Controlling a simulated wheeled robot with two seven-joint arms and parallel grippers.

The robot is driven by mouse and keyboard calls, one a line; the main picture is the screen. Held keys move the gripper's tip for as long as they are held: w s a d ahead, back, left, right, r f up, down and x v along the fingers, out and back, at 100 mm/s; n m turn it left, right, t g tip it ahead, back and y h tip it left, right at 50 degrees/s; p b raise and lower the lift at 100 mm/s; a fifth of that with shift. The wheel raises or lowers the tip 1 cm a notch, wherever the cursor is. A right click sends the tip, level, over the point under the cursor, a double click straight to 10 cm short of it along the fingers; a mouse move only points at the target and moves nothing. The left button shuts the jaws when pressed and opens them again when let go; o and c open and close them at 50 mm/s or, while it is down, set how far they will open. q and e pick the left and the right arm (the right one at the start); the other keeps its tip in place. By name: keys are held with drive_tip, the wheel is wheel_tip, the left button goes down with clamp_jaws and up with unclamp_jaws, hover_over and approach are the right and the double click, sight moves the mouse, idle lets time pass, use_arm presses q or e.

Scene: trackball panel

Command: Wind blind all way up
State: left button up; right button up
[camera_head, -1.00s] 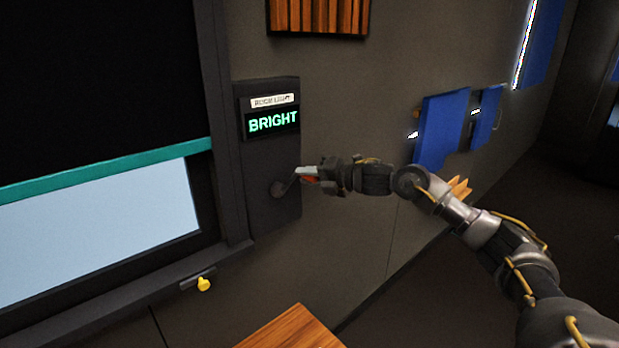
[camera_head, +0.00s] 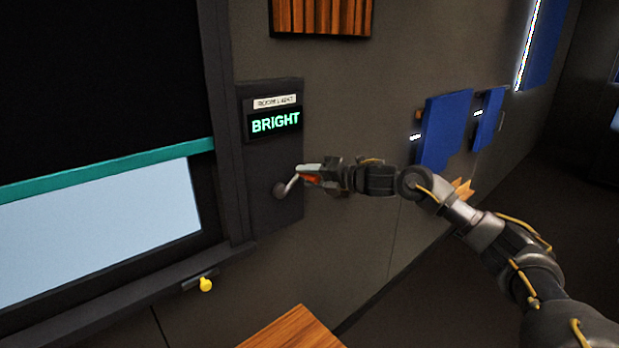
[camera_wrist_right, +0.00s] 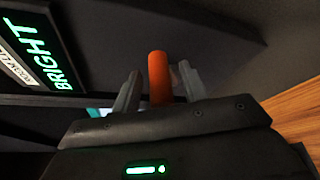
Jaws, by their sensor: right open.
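The dark blind (camera_head: 95,85) covers the upper window, with its teal bottom bar (camera_head: 100,172) part way up. Pale glass shows below the bar. A grey crank (camera_head: 287,188) sits low on the dark control panel (camera_head: 260,175), its arm pointing up and right. Its orange handle (camera_wrist_right: 158,75) shows in the right wrist view, between the fingers of my right gripper (camera_wrist_right: 157,85). That gripper is open, with a finger on each side of the handle. I cannot tell whether either finger touches it. My left gripper is not in view.
The panel's display (camera_head: 275,123) reads BRIGHT. A wooden surface (camera_head: 292,330) is at the bottom. Blue panels (camera_head: 445,130) stand out from the wall at the right.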

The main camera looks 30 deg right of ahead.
drive_tip(key=b+v, duration=0.3)
drive_tip(key=v, duration=0.7)
drive_tip(key=shift+s, duration=0.2)
drive_tip(key=shift+d, duration=0.15)
